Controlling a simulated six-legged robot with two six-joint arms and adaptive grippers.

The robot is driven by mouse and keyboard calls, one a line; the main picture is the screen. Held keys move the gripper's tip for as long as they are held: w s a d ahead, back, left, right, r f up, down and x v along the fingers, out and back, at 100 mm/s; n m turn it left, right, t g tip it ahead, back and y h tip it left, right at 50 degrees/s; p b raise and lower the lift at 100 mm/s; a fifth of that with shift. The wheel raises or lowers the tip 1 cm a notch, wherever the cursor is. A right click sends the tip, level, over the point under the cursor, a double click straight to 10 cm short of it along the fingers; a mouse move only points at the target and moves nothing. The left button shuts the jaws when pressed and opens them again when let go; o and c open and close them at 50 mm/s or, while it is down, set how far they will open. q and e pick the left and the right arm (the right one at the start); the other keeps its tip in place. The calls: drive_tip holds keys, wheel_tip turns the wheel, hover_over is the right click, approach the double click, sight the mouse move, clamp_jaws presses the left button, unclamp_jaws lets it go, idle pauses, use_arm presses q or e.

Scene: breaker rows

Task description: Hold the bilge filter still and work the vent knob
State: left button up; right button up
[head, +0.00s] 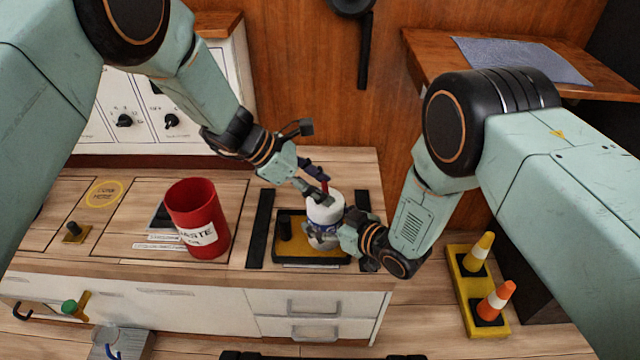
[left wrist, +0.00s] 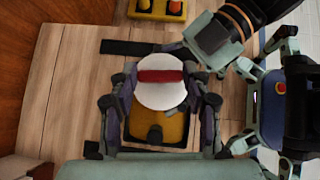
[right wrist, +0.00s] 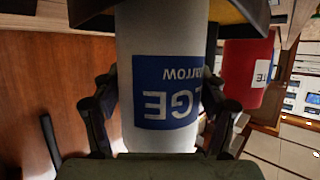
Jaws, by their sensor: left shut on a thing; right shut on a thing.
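The bilge filter (head: 324,207) is a white canister with a blue label, upright over a yellow-and-black tray (head: 318,252). In the right wrist view the filter (right wrist: 155,50) appears upside down, its label partly readable. My right gripper (head: 328,236) is shut around the filter's body from the right, one finger on each side. The vent knob (head: 325,186) is a red bar on the filter's white top; it also shows in the left wrist view (left wrist: 160,76). My left gripper (head: 318,184) comes down from above and is shut on the knob; its fingertips partly hide it.
A red waste cup (head: 197,215) stands on the counter left of the tray. Black strips (head: 261,228) flank the tray. A yellow holder with two cones (head: 470,290) is at the lower right. A switch panel (head: 150,110) stands behind.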

use_arm(q)
drive_tip(key=shift+s+d+n+t+y, duration=0.15)
drive_tip(key=shift+n+t+y, duration=0.15)
drive_tip(key=shift+n+t, duration=0.95)
drive_tip(key=shift+n, duration=0.25)
drive_tip(key=o, duration=1.2)
drive_tip(key=shift+c, duration=0.2)
drive_tip(key=v, duration=1.2)
use_arm(e)
drive_tip(key=o, duration=1.8)
